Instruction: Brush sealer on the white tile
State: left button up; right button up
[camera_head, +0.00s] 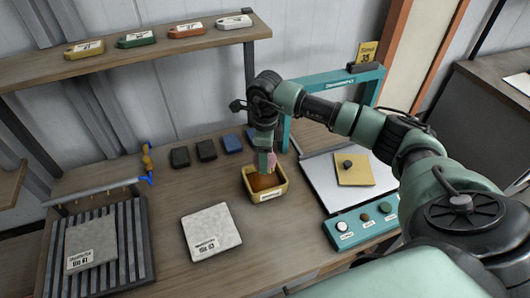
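A light grey-white tile (211,231) with a label lies flat on the wooden table at front centre. A second, greyer tile (92,243) lies on a dark slatted rack at the left. A small yellow tub (265,196) with brown contents stands behind and right of the light tile. My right gripper (266,166) points down over the tub, its tips at the brown contents. A small pink piece (273,158) shows at its fingers; whether they are closed on it is too small to tell. No brush is clearly visible. My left gripper is out of view.
Dark and blue blocks (206,150) lie behind the tub. A teal frame (331,84) stands at the back right, beside a white plate with a yellow square (371,176) and a teal button panel (362,226). The table between tile and tub is clear.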

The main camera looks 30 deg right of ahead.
notch_tip(320, 180, down, 3)
jog(key=shift+b, duration=0.65)
notch_tip(320, 180, down, 5)
jog(key=b, duration=0.4)
pick_arm(q)
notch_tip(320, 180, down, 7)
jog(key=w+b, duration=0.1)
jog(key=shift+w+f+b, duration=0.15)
jog(key=shift+b, duration=0.15)
pick_arm(e)
jog(key=shift+f, duration=0.7)
jog(key=shift+r, duration=0.1)
jog(key=shift+r+p, duration=3.25)
jog(key=shift+r, duration=2)
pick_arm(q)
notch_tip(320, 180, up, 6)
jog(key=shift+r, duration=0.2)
